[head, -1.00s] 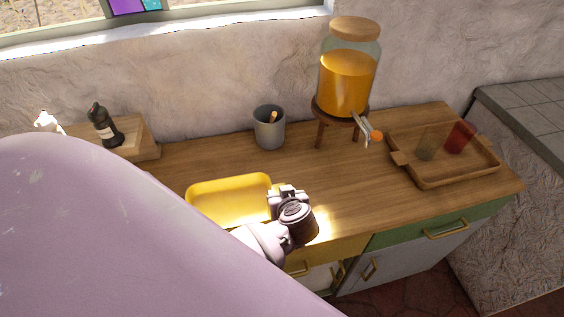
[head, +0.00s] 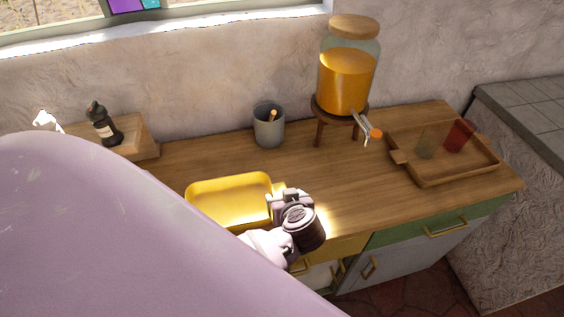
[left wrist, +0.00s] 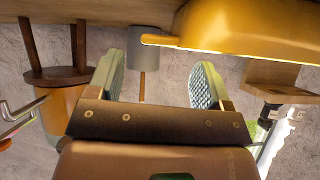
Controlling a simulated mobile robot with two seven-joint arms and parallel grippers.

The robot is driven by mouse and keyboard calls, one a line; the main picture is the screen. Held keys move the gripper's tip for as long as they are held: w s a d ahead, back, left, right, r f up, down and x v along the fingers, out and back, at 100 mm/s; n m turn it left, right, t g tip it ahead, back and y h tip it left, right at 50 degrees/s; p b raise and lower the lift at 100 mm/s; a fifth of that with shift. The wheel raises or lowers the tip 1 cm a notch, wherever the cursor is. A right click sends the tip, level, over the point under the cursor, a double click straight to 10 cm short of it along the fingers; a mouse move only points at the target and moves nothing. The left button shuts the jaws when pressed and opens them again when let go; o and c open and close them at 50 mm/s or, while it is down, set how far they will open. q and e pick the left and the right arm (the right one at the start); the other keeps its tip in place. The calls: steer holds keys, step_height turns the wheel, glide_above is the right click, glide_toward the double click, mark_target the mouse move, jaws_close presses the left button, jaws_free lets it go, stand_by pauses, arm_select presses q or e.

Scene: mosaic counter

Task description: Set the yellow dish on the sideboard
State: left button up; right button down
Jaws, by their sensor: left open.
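The yellow dish (head: 228,198), a shallow rounded rectangular tray, sits on the wooden sideboard top (head: 340,190) near its front edge in the head view. My left gripper (head: 281,193) is at the dish's right end, open with nothing between its fingers. The left wrist view looks upside down: the dish (left wrist: 250,28) is at the top right, with its rim end reaching over the gap between the spread finger pads (left wrist: 158,80). I cannot tell whether a finger touches the rim. My pale arm hides the sideboard's front left. My right gripper is not in view.
A grey cup (head: 269,127) stands behind the dish. A juice dispenser (head: 347,75) on a wooden stand is at the back. A wooden tray (head: 450,178) with two glasses is on the right.

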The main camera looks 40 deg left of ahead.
arm_select(q)
steer(key=v, duration=0.8)
steer(key=shift+d, duration=0.2)
steer(key=shift+s+r, duration=0.1)
